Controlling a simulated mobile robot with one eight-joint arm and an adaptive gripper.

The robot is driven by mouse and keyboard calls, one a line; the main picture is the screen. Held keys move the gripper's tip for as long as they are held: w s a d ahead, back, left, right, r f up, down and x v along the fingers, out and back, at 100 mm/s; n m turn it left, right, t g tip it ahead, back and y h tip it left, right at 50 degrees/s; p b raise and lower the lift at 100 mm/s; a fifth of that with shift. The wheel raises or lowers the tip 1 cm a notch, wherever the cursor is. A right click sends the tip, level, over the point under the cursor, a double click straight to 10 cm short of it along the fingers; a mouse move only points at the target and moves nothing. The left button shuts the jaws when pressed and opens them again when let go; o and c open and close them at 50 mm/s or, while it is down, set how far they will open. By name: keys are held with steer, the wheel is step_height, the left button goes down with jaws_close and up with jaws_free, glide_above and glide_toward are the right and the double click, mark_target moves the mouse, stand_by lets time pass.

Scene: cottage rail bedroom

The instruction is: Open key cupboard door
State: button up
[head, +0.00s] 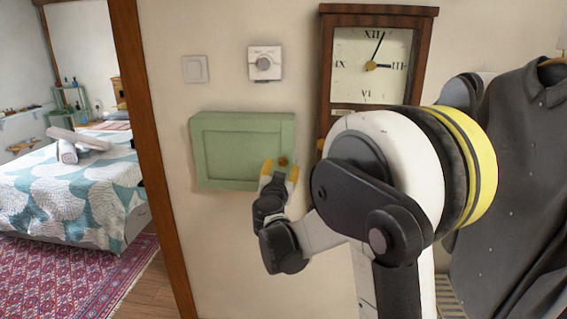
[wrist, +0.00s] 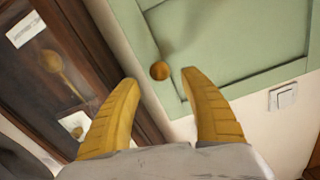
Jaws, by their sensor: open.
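The key cupboard (head: 240,150) is a small pale green box on the wall with a framed front, and its door is shut. Its round brown knob (head: 283,161) is at the lower right of the door. In the wrist view the knob (wrist: 160,70) lies just beyond and between my fingertips, with the green door (wrist: 225,40) behind it. My gripper (head: 279,172), with yellow fingers, is open and empty in front of the knob. In the wrist view the fingers (wrist: 162,78) stand apart on either side of it. I cannot tell whether either finger touches the knob.
A wooden wall clock (head: 372,65) hangs close to the right of the cupboard. A thermostat (head: 264,63) and a light switch (head: 195,69) are above it. A dark shirt (head: 515,190) hangs at the right.

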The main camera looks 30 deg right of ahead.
mark_target(283, 162)
steer(key=x, duration=0.5)
steer(key=shift+b, duration=0.3)
steer(key=shift+c, duration=0.6)
